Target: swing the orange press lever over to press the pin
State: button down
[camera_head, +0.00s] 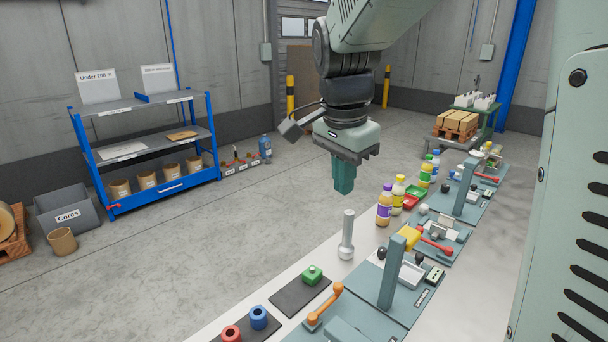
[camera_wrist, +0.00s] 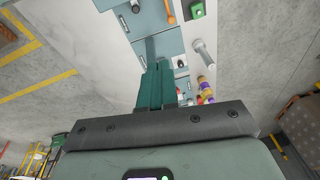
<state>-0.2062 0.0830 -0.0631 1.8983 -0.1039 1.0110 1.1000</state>
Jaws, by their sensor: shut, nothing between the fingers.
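The orange press lever (camera_head: 325,304) stands tilted on a grey-teal fixture plate at the bottom of the head view, its round knob at the upper end. It also shows at the top of the wrist view (camera_wrist: 169,12). I cannot make out the pin. My gripper (camera_head: 343,190) is shut and empty, its teal fingers pointing down. It hangs in the air above and behind the lever in the head view, well apart from it. The fingers also show in the wrist view (camera_wrist: 157,84).
A grey upright post (camera_head: 391,272) stands right of the lever. A light grey pin-shaped piece (camera_head: 346,238) stands below my gripper. A green block (camera_head: 312,275) sits on a dark mat, with red (camera_head: 231,333) and blue (camera_head: 259,317) cylinders nearby. Bottles (camera_head: 384,206) and more fixtures line the bench.

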jog(key=w+a+f+m+g+h, duration=0.1)
jog(key=w+a+f+m, duration=0.1)
jog(key=f, duration=0.6)
jog(key=w+a+f+m+g+h, duration=0.1)
jog(key=w+a+f+m, duration=0.2)
jog(key=w+f+m, duration=0.2)
jog(key=w+a+f+m+g+h, duration=0.1)
jog(key=w+a+f+m, duration=0.2)
jog(key=w+f, duration=0.4)
notch_tip(320, 180, down, 5)
jog(key=shift+f+m, duration=0.15)
jog(key=shift+m, duration=0.45)
jog(key=x, duration=1)
jog(key=shift+d, duration=0.1)
jog(key=shift+s+d, duration=0.2)
jog(key=shift+d, duration=0.4)
jog(key=shift+s+d, duration=0.2)
jog(key=shift+d, duration=0.4)
jog(key=shift+s+d+f, duration=0.1)
jog(key=shift+s+d, duration=0.1)
jog(key=shift+d, duration=0.45)
